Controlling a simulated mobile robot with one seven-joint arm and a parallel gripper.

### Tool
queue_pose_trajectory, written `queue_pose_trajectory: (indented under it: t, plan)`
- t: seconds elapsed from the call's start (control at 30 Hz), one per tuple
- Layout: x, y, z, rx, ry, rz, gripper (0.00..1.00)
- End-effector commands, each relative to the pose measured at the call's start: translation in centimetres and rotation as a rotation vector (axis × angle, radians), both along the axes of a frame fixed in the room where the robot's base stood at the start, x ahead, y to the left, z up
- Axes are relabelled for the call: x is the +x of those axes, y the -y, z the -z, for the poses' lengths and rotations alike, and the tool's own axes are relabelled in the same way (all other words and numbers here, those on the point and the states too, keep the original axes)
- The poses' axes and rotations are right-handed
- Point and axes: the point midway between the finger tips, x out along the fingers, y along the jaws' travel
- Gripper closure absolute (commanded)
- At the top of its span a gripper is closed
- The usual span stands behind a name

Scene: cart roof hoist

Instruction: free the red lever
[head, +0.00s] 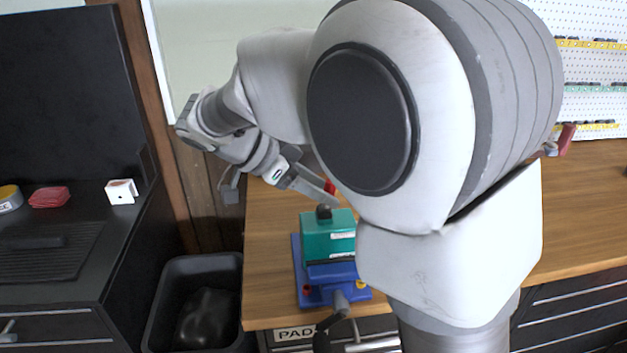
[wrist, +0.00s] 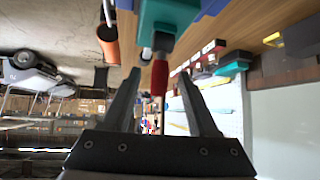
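In the wrist view the red lever (wrist: 159,78) extends from a grey joint at the teal block (wrist: 168,14). My gripper (wrist: 160,76) is open, with one finger on each side of the lever. Gaps show between the lever and both fingers. In the head view my gripper (head: 318,190) is behind the device's dark top knob, and my arm hides part of the bench.
The device stands on the wooden bench (head: 270,215) near its left front corner. A dark bin (head: 160,300) is left of the bench. A black counter at the far left holds a red item (head: 50,197) and a white block (head: 121,191). An orange cylinder (wrist: 107,42) shows in the wrist view.

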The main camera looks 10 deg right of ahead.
Motion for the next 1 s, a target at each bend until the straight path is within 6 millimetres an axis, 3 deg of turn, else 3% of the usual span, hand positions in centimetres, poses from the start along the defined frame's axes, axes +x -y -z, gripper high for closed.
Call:
queue_pose_trajectory:
  t: [0.23,0.37,0.8,1.0]
  plan:
    - [-0.1,-0.3,-0.3,0.0,0.0,0.0,0.41]
    - [-0.3,-1.5,-1.3,0.001,0.003,-0.002,0.41]
    - [-2.0,-9.2,-8.4,0.001,0.002,-0.002,0.41]
    - [-2.6,-11.6,-10.5,0.0,0.001,-0.001,0.41]
